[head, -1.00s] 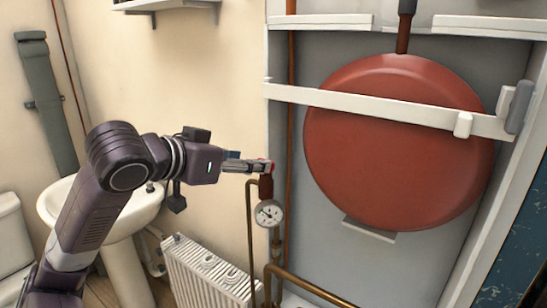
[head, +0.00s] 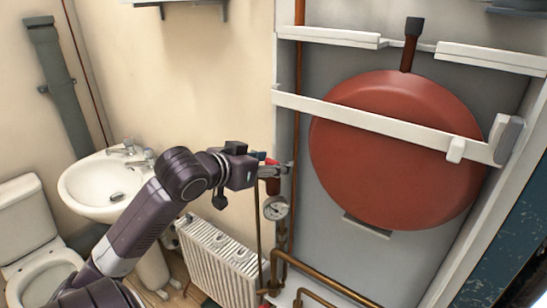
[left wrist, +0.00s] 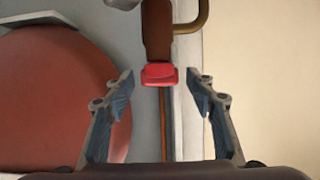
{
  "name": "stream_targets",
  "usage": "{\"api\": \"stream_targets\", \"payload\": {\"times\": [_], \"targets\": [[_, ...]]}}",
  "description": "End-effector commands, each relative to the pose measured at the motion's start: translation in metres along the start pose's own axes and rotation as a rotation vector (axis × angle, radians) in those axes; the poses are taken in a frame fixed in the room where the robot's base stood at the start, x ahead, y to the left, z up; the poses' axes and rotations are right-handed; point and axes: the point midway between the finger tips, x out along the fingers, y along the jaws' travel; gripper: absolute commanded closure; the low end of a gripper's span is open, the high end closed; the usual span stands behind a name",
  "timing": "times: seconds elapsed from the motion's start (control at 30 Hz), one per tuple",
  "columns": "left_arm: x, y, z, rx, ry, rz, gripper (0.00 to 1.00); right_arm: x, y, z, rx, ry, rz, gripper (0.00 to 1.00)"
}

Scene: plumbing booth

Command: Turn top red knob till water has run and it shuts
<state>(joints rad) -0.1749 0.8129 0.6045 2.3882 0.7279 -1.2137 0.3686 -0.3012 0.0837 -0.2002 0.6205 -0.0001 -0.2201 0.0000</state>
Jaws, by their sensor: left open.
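The red knob (head: 271,161) sits on top of a brown valve body (head: 273,187) above a pressure gauge (head: 275,208). My left gripper (head: 282,170) is at the knob's height, and its near finger passes in front of the valve's top. In the left wrist view the gripper (left wrist: 161,84) is open. The red knob (left wrist: 159,74) shows between its two fingers, near the fingertips, with a gap on each side. Whether the fingers fully straddle the knob in depth is hard to tell. My right gripper is not in view.
A large red round tank (head: 395,150) stands to the right behind a white crossbar (head: 375,120). Copper pipes (head: 325,285) run below the gauge. A white radiator (head: 218,262) and a sink (head: 100,190) are at the left.

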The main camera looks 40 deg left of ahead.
Motion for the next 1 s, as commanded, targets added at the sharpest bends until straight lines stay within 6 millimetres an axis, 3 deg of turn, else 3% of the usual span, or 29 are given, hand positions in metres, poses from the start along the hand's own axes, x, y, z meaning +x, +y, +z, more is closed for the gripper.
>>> {"api": "stream_targets", "payload": {"times": [0.43,0.8,1.0], "targets": [[0.0095,0.0001,0.0001,0.001,0.000,0.000,0.49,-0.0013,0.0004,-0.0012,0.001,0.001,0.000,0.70],[0.0093,0.0001,0.0001,0.001,0.000,0.000,0.90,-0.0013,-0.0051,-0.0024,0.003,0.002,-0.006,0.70],[0.0089,0.0003,-0.0008,-0.003,0.000,-0.008,0.92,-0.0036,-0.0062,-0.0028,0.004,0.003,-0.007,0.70]]}}
